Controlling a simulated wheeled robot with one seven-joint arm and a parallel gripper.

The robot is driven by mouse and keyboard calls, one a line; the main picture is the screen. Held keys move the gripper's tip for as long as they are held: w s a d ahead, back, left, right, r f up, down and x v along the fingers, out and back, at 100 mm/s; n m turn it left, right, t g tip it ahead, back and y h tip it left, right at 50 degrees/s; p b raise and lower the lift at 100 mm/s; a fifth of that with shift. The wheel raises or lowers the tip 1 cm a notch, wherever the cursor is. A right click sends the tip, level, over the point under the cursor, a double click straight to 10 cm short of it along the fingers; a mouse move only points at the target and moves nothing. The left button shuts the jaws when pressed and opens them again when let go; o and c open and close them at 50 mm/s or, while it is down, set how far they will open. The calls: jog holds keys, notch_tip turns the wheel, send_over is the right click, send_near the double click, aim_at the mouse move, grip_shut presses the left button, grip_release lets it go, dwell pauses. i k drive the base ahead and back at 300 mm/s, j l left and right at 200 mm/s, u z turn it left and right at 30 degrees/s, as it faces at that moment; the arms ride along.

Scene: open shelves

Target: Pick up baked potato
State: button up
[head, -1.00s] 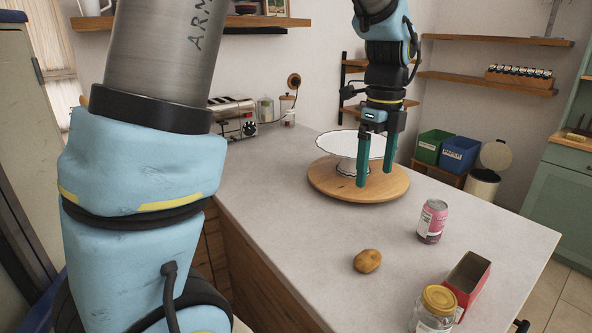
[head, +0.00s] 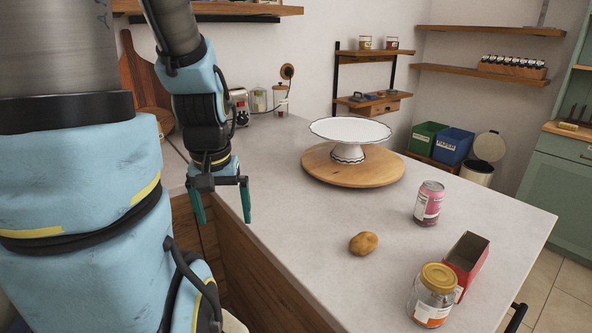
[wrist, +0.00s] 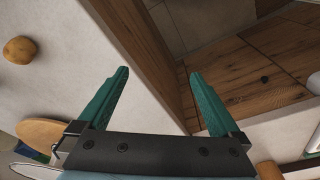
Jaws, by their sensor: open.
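The baked potato (head: 363,243) is a small brown oval lying on the pale countertop (head: 310,225), near the middle of its front part. It also shows in the wrist view (wrist: 19,49) at the upper left. My gripper (head: 222,208) has teal fingers and is open and empty. It hangs at the counter's left edge, to the left of the potato and apart from it. In the wrist view, the counter edge and wooden side lie beyond my open fingers (wrist: 158,88).
A pink can (head: 428,204), an open red box (head: 467,262) and a gold-lidded jar (head: 433,296) stand right of the potato. A white cake stand (head: 349,131) is on a round wooden board (head: 320,170) behind. The counter left of the potato is clear.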

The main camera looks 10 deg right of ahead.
aim_at(363, 243)
jog(key=l+u, duration=0.15)
jog(key=u, duration=0.9)
jog(key=k+l+u, duration=0.25)
jog(key=k+u, duration=0.15)
jog(key=k+l+u, duration=0.15)
jog(key=k+u, duration=0.7)
jog(key=k, duration=0.9)
